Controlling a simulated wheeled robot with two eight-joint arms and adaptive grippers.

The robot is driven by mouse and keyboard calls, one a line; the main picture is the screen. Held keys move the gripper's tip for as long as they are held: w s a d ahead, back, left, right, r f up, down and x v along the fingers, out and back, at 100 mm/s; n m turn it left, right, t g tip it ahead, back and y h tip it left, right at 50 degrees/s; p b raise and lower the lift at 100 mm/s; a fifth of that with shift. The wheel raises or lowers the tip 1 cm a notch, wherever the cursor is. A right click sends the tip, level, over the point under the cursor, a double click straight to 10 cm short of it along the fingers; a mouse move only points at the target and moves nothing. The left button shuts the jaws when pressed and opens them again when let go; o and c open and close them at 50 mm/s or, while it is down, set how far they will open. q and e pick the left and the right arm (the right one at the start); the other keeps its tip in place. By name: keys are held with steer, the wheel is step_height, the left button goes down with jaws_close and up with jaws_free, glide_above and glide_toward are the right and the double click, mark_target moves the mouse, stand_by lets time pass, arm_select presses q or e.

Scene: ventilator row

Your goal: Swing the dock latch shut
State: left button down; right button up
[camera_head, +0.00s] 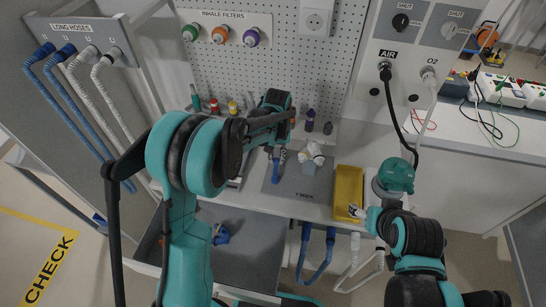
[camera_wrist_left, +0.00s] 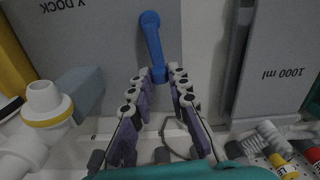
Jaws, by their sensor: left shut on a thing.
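The dock latch is a blue lever (camera_head: 276,168) at the left side of the grey plate marked Y DOCK (camera_head: 297,197). In the left wrist view the latch (camera_wrist_left: 151,38) runs away from my fingertips along the plate. My left gripper (camera_wrist_left: 160,75) is shut on the near end of the latch. In the head view my left arm covers most of that gripper. A white Y-piece (camera_head: 312,153) sits at the dock, and in the left wrist view it (camera_wrist_left: 32,130) is at left beside a grey-blue block (camera_wrist_left: 78,92). My right gripper (camera_head: 359,212) is by the yellow tray, its fingers unclear.
A yellow tray (camera_head: 348,187) stands right of the dock plate. A grey panel marked 1000 ml (camera_wrist_left: 278,65) lies right of the latch. Small coloured fittings (camera_head: 232,107) stand behind. Blue hoses (camera_head: 316,262) hang below the counter's front edge.

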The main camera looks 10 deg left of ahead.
arm_select(q)
steer(key=shift+d+m, duration=0.35)
steer(key=shift+m, duration=0.35)
steer(key=c, duration=1.4)
jaws_free()
steer(key=shift+c, duration=0.2)
steer(key=shift+r, duration=0.1)
step_height(320, 180, up, 12)
